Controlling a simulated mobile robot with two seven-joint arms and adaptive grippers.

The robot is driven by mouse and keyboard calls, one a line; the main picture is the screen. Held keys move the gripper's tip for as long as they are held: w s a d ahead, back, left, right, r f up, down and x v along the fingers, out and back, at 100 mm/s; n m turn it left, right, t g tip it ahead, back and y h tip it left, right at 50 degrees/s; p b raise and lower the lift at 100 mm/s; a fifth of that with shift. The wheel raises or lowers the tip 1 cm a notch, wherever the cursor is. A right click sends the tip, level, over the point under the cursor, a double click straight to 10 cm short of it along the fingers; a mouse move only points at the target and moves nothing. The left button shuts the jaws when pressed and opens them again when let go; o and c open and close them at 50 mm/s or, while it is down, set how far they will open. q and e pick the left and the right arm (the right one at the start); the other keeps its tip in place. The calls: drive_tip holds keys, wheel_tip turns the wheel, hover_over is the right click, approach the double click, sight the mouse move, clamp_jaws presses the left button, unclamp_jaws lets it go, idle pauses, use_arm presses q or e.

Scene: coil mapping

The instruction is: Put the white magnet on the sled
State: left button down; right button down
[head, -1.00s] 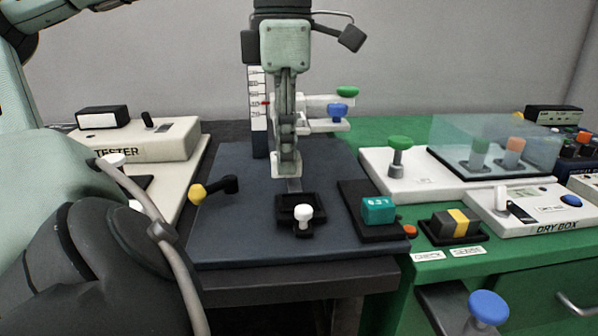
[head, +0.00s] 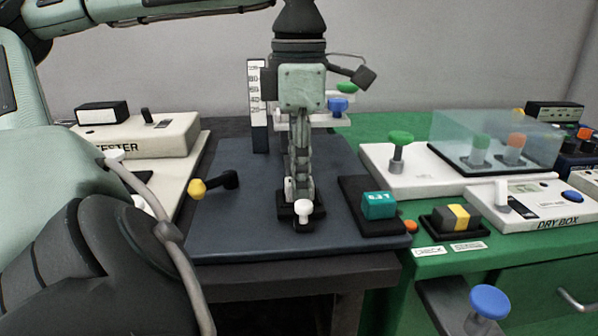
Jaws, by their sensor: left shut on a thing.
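My left gripper (head: 299,190) reaches down from the top centre, its fingers shut on a small whitish piece, the white magnet (head: 289,189), which is mostly hidden by the fingers. The sled (head: 286,212) is a small black tray with a white knob (head: 303,209) at its front, on the dark blue board. The gripper and magnet are right over the tray, behind the knob. I cannot tell whether the magnet touches the tray. My right gripper is not in view.
A vertical scale (head: 257,105) stands behind the gripper. A yellow-tipped lever (head: 215,185) lies to the left. The board between lever and sled is clear.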

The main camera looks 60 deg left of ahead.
use_arm(q)
drive_tip(key=shift+f, duration=0.1)
drive_tip(key=c, duration=1.5)
unclamp_jaws()
drive_tip(key=shift+c, duration=0.2)
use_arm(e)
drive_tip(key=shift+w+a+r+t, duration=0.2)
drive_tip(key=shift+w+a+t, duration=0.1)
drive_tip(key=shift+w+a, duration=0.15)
